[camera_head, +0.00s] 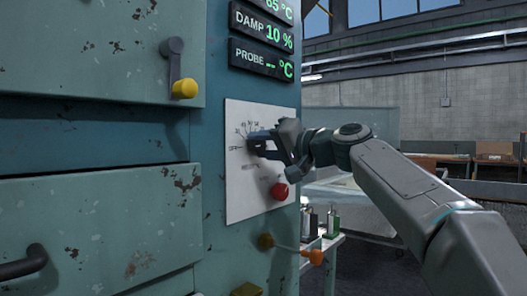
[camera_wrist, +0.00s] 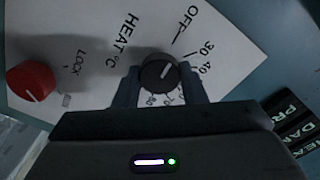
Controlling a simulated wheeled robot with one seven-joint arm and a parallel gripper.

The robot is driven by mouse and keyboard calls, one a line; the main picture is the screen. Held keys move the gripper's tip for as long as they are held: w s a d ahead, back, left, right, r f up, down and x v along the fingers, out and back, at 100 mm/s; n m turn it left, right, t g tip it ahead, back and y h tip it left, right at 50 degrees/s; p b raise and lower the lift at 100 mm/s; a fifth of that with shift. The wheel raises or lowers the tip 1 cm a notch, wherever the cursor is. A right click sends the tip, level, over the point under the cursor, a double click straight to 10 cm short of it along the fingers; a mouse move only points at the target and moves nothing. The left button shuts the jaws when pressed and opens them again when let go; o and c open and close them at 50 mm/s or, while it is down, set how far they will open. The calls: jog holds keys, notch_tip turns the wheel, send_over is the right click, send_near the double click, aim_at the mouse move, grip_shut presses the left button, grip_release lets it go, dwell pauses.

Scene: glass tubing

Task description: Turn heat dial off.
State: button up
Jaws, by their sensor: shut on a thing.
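The heat dial (camera_wrist: 159,73) is a dark round knob with a white pointer line, on a white panel marked HEAT °C. Its pointer slants to the upper right in the wrist view, toward the OFF and 30 marks; I cannot tell exactly which mark it meets. My gripper (camera_wrist: 160,84) is shut on the dial, with one finger on each side of it. In the head view my gripper (camera_head: 258,140) reaches the white panel (camera_head: 240,190) from the right, and its fingers mostly hide the dial.
A red LOCK knob (camera_wrist: 32,83) is beside the dial; it also shows in the head view (camera_head: 280,191). A yellow-knobbed lever (camera_head: 184,88) is at the upper left. Dark displays (camera_head: 262,23) sit above the panel. An orange-tipped lever (camera_head: 316,257) sticks out below.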

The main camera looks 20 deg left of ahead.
jog(key=shift+f, duration=0.15)
dwell(0.4)
jog(key=o, duration=1)
jog(key=shift+d, duration=0.1)
jog(key=b+v, duration=0.2)
jog(key=v, duration=1.1)
jog(key=shift+s+d, duration=0.2)
jog(key=shift+d, duration=0.1)
